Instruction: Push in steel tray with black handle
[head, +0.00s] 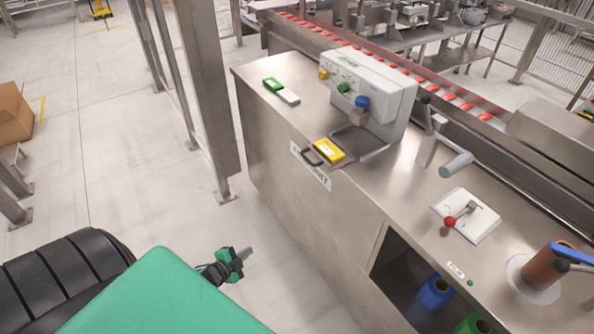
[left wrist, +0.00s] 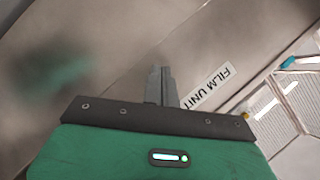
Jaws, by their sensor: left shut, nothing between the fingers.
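The steel tray (head: 347,158) sits on the steel counter under the grey machine, with its front end at the counter's front edge. Its black handle (head: 311,157) points toward the counter's front side. A yellow block (head: 328,150) lies on the tray. My left gripper (head: 247,253) is apart from the counter, in front of it and lower in the head view, with nothing in it. In the left wrist view its fingers (left wrist: 160,86) are together, and the counter front with its "FILM UNIT" label (left wrist: 208,86) lies beyond them. My right gripper is not in view.
The counter (head: 270,135) bears a grey machine (head: 370,85) with coloured knobs, a green-and-white block (head: 281,91), a white plate with a red-knobbed lever (head: 468,215) and a brown roll (head: 545,268). A steel post (head: 210,100) stands left of the counter. Floor before it is clear.

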